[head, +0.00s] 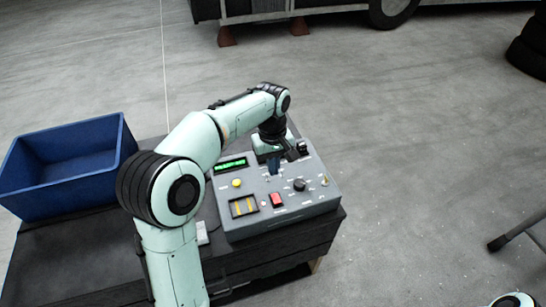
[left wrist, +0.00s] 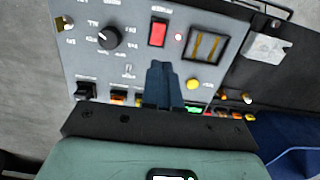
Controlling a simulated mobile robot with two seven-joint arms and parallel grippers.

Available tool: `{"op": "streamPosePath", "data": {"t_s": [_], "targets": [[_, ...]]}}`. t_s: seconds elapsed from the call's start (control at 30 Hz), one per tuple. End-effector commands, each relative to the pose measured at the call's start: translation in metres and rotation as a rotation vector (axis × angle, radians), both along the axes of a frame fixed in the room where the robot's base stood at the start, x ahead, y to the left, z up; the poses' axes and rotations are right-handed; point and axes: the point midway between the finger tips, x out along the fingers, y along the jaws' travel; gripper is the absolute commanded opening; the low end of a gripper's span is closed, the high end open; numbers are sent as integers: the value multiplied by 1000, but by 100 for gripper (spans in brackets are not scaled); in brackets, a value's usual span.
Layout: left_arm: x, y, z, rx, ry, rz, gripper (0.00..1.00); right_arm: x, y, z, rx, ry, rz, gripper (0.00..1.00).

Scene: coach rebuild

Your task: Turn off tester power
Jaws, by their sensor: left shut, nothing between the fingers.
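The tester is a grey control box (head: 262,222) with a sloped panel, on a dark bench. Its display (head: 230,164) is lit green. A red rocker switch (head: 277,199) sits near the panel's front edge; in the left wrist view the red switch (left wrist: 157,33) has a glowing red light (left wrist: 178,37) beside it. My left gripper (head: 273,170) is over the back-middle of the panel, shut and empty; its blue fingers (left wrist: 160,86) point toward the red switch in the wrist view, apart from it in the picture. Whether the fingertips touch the panel cannot be told. My right gripper is not in view.
The panel also has a black knob (head: 299,185), a yellow button (head: 236,183), a yellow-barred window (head: 243,206) and a small toggle (head: 323,180). A blue bin (head: 62,200) stands left. Open concrete floor lies right of the dark bench (head: 60,270).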

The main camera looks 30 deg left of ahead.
Motion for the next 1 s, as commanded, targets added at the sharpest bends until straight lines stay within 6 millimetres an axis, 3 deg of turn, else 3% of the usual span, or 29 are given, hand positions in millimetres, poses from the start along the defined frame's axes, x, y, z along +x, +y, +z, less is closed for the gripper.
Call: {"op": "streamPosePath", "data": {"t_s": [0.23, 0.7, 0.87, 1.0], "targets": [[3, 2, 27, -1, -1, -2, 0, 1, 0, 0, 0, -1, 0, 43], [2, 2, 29, -1, 1, -28, 0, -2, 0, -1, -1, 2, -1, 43], [-1, -1, 25, -16, 3, -213, 0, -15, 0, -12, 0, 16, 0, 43], [-4, -6, 23, -42, -2, -509, 0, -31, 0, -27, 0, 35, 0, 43]]}}
